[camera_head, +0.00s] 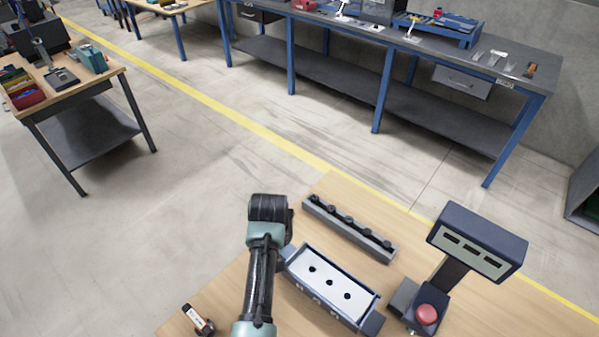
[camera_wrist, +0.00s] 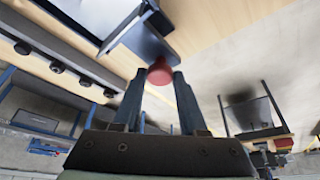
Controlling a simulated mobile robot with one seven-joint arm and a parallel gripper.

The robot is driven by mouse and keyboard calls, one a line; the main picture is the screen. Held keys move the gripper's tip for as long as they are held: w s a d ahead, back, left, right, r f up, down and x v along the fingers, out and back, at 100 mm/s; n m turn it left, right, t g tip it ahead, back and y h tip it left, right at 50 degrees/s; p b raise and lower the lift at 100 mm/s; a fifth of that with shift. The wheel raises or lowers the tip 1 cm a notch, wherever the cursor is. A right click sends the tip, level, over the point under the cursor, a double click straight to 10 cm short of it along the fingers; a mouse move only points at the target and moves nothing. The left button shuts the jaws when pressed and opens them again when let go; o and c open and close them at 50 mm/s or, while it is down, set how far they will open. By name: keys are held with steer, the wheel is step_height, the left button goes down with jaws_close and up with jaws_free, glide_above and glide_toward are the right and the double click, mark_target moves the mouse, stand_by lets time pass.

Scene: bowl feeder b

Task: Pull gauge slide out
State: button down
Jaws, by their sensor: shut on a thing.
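A blue tray-like fixture (camera_head: 337,315) with a white plate (camera_head: 325,279) and dark round holes in it lies on the wooden table. In the wrist view, a dark blue end piece (camera_wrist: 143,36) with a round red knob (camera_wrist: 160,70) stands at the near end of the white plate (camera_wrist: 92,12). My gripper (camera_wrist: 158,78) has its two fingers shut around the red knob. In the head view my wrist hides the knob and fingertips, at the fixture's left end. I cannot tell how far the slide sits inside the fixture.
A grey bar (camera_head: 350,229) with several black knobs lies behind the fixture. A dark console (camera_head: 476,240) with a red button (camera_head: 426,314) stands to the right. A small dark device (camera_head: 198,319) lies at the front left. Bare tabletop (camera_head: 232,290) shows left of the fixture.

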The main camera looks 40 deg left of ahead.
steer(key=a+b, duration=0.2)
steer(key=a, duration=0.3)
steer(key=shift+a+r, duration=0.1)
steer(key=shift+a, duration=0.15)
steer(key=c, duration=0.8)
jaws_free()
steer(key=shift+a, duration=0.1)
steer(key=o, duration=0.3)
steer(key=shift+w, duration=0.1)
steer(key=shift+o, duration=0.2)
steer(key=b+v, duration=0.1)
steer(key=v, duration=1.2)
steer(key=shift+b, duration=0.3)
